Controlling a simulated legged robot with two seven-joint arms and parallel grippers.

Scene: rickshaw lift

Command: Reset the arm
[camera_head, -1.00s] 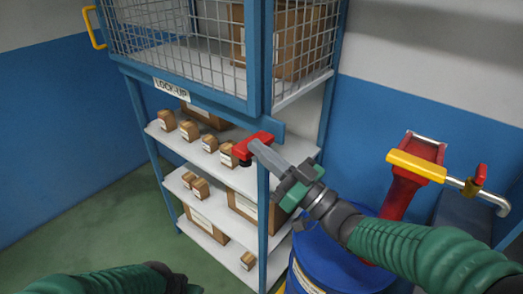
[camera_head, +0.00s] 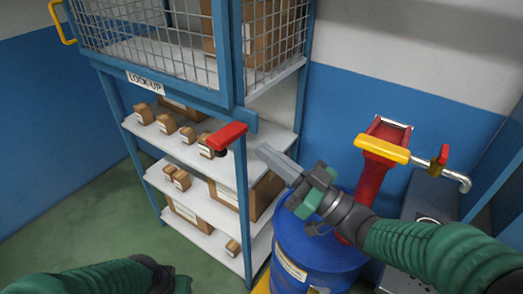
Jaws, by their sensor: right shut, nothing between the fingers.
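My right gripper (camera_head: 265,153) shows at the centre, reaching in from the lower right in a green sleeve. Its fingers are shut with nothing between them. It is apart from the red handle (camera_head: 228,135) on the shelf frame, with a small gap to the handle's right. My left arm (camera_head: 100,279) shows at the lower left edge; its fingers are mostly cut off, so their state is hidden.
A blue rack marked LOCK-UP (camera_head: 146,82) has a wire cage on top and shelves with several cardboard boxes (camera_head: 145,113). A blue drum (camera_head: 310,255) stands below my right arm. A red pump with a yellow handle (camera_head: 382,149) stands at the right. Green floor at the left is clear.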

